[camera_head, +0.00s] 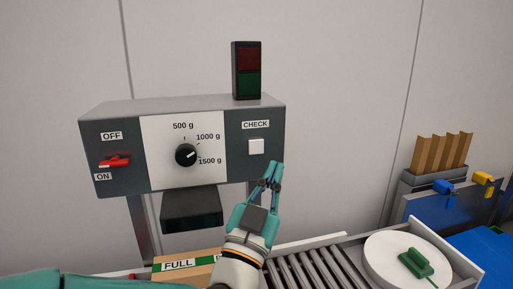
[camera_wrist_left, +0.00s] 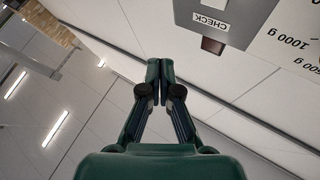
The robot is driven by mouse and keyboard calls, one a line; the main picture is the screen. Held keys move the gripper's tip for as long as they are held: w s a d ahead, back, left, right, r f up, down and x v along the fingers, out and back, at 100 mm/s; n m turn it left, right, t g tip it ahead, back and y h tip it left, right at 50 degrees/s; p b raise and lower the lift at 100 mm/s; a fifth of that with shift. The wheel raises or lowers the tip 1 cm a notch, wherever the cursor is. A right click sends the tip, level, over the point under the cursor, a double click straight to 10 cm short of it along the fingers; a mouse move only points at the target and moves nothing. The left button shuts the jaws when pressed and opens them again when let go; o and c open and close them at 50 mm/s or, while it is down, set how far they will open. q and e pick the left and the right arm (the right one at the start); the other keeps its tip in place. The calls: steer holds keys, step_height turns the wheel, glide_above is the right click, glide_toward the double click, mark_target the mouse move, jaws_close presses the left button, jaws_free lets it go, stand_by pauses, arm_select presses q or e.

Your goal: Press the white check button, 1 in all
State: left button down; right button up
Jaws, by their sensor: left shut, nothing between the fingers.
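The white check button (camera_head: 256,146) sits under the CHECK label on the right part of a grey control box (camera_head: 265,115). My left gripper (camera_head: 274,164) is shut and empty, its fingertips pointing up, just below and right of the button in the head view. No contact with the button shows. In the left wrist view the shut fingers (camera_wrist_left: 160,62) are in the middle, and the button (camera_wrist_left: 212,45) is up and right of them, apart from the tips, beside its CHECK label. My right gripper is not in view.
The box also carries a black dial (camera_head: 186,155) and a red switch (camera_head: 115,161). A lamp block (camera_head: 246,70) on top looks unlit. Below are a FULL carton (camera_head: 172,275), a roller conveyor (camera_head: 305,268) and a round white plate (camera_head: 385,262) with a green-handled piece.

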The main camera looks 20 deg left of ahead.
mark_target(256, 147)
arm_select(q)
steer(key=shift+a, duration=0.1)
steer(key=w+a, duration=0.1)
steer(key=w, duration=0.1)
steer(key=w+a+p, duration=0.1)
steer(key=w+a, duration=0.2)
steer(key=w, duration=0.2)
steer(key=shift+w+a+f, duration=0.1)
steer(key=shift+a, duration=0.3)
stand_by(1.1)
steer(key=shift+w+a, duration=0.25)
stand_by(0.4)
